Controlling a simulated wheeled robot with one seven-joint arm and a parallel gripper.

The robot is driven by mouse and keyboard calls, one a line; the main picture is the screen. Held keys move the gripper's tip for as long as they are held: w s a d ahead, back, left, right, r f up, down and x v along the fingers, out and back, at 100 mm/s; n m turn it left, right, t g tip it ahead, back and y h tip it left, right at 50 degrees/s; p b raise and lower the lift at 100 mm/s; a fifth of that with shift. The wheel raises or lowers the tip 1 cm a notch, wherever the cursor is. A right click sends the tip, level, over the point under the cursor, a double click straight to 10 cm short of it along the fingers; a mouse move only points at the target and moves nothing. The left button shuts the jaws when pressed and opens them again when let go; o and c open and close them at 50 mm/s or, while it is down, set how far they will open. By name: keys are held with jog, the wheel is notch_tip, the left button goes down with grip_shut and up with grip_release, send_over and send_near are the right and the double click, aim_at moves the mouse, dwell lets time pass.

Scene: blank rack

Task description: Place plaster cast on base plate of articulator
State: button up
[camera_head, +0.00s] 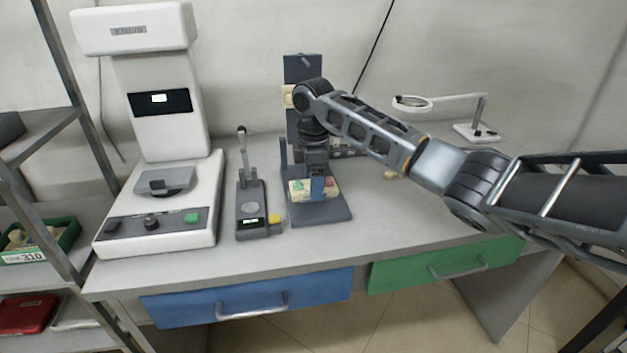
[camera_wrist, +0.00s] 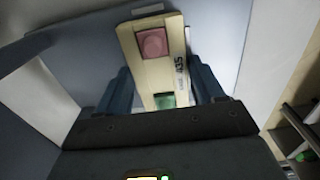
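The plaster cast (camera_head: 299,190) is a cream block with pink and green parts, low over the base plate (camera_head: 330,211) of the dark grey articulator. In the wrist view the cast (camera_wrist: 150,72) shows a pink square, a green square and a printed label. My gripper (camera_head: 313,186) points down, with a blue finger in front of the cast. In the wrist view my gripper (camera_wrist: 165,88) has a finger against each side of the cast. I cannot tell whether the cast touches the base plate. My arm hides part of the articulator's upright (camera_head: 303,68).
A white machine (camera_head: 160,200) and a small lever device (camera_head: 251,208) stand to the left. A magnifier on a stand (camera_head: 478,130) is at the back right. A shelf with a green bin (camera_head: 62,240) is at far left. The right front of the table (camera_head: 420,215) is clear.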

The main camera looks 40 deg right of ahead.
jog(key=o, duration=0.3)
notch_tip(320, 180, up, 12)
jog(key=shift+r, duration=0.15)
dwell(0.4)
